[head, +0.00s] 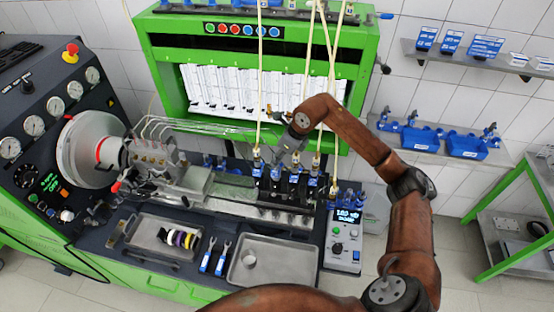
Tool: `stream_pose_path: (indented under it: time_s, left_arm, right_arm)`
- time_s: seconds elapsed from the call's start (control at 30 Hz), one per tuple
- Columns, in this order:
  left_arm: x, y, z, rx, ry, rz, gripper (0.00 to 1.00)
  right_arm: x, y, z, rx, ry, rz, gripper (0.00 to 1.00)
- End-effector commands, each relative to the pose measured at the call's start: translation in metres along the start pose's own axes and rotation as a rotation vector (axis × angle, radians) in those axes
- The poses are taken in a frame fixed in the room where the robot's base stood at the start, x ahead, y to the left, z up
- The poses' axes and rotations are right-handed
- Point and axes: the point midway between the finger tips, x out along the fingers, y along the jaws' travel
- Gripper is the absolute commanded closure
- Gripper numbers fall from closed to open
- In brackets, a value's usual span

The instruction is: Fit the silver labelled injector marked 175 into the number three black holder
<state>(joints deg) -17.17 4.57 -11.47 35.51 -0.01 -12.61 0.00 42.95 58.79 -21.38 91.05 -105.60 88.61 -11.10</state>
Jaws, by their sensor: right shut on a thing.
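My right gripper (284,153) hangs over the row of black holders (292,197) on the test bench. It is shut on what looks like an injector (276,172) with a blue label, at the second visible position from the left. The marking is too small to read, and the fingers partly hide the thing. I cannot tell whether it is seated in a holder or just above one. Other blue-labelled injectors stand beside it, one at the left (257,165) and one at the right (312,183). My left gripper is out of view.
Cream hoses (260,80) hang down close to the gripper. In front are a metal tray (274,262), a tray with coloured rings (160,236), two blue-handled tools (215,259) and a control box (344,240). A green frame (157,60) stands behind. Blue stands sit on the right shelf (470,163).

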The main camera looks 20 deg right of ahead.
Motion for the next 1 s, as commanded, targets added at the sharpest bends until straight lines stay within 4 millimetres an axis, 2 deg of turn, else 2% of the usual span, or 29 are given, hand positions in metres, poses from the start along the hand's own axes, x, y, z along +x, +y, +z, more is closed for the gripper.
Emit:
stream_pose_path:
  time_s: [0.93, 0.97, 1.0]
  left_arm:
    - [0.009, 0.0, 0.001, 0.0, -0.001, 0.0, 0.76]
    - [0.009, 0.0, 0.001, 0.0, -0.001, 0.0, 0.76]
    - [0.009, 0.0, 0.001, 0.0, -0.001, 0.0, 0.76]
  right_arm:
    - [0.011, 0.0, -0.004, 0.0, -0.002, -0.001, 1.0]
    - [0.01, 0.0, -0.004, 0.0, -0.002, -0.001, 0.8]
    - [0.01, 0.0, -0.004, 0.0, -0.002, -0.001, 0.78]
